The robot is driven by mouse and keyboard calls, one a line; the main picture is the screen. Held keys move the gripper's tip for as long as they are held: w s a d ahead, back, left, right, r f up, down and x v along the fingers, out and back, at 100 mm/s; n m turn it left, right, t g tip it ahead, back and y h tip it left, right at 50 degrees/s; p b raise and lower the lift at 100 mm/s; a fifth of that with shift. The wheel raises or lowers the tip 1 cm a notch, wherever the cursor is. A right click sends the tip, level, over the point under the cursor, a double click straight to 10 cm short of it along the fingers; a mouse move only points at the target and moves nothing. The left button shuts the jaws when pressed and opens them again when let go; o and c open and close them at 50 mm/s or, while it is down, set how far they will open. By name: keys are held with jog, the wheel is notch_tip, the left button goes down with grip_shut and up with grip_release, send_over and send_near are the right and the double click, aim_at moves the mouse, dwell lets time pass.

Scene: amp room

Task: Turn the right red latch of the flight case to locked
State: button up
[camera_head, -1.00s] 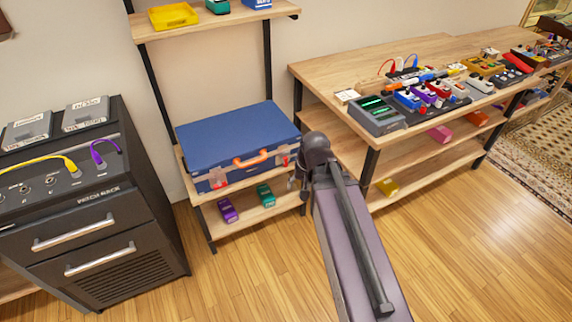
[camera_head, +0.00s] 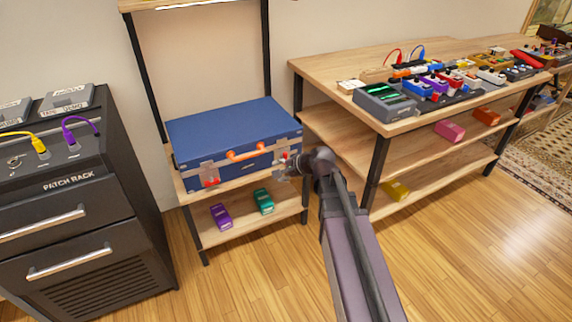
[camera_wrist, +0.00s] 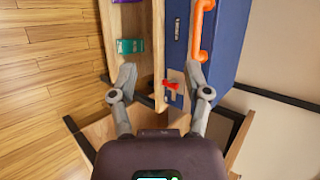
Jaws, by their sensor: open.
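The blue flight case (camera_head: 225,132) lies closed on a wooden shelf, with an orange handle (camera_head: 246,151) on its front. Its left red latch (camera_head: 210,182) and right red latch (camera_head: 284,156) sit on metal plates on the front face. In the wrist view, the right red latch (camera_wrist: 171,86) shows as a short red bar between my fingers, lying across the picture. The handle (camera_wrist: 201,30) is above it there. My gripper (camera_head: 290,172) is at the right front of the case. In the wrist view my gripper (camera_wrist: 158,75) is open, fingers wide apart, with nothing held.
A lower shelf holds a purple pedal (camera_head: 221,216) and a green pedal (camera_head: 264,201). The dark patch rack (camera_head: 75,190) stands at left. The wooden bench (camera_head: 345,68) with pedals stands at right. A black shelf post (camera_head: 305,190) is close to my gripper. Floor in front is clear.

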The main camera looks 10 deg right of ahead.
jog(key=w+d+f+m+t+y+b, duration=0.1)
jog(key=w+d+f+m+t+b, duration=0.3)
jog(key=w+f+m+b, duration=0.7)
jog(key=m+t+h+b, duration=0.3)
jog(key=m+t+b, duration=0.45)
jog(key=b, duration=0.75)
send_near(286, 155)
jog(key=shift+s+d+r+m+g, duration=0.4)
jog(key=shift+s+m, duration=0.1)
jog(key=shift+s, duration=0.1)
jog(key=shift+s+d+r+m+g, duration=0.25)
jog(key=shift+s+m+g, duration=0.15)
jog(key=shift+s, duration=0.2)
jog(key=shift+w, duration=0.15)
jog(key=x, duration=1.3)
jog(key=shift+w+a+r, duration=0.1)
jog(key=shift+w+a, duration=0.1)
jog(key=shift+a, duration=0.05)
grip_shut()
jog(key=shift+d, duration=0.25)
jog(key=shift+a, duration=0.2)
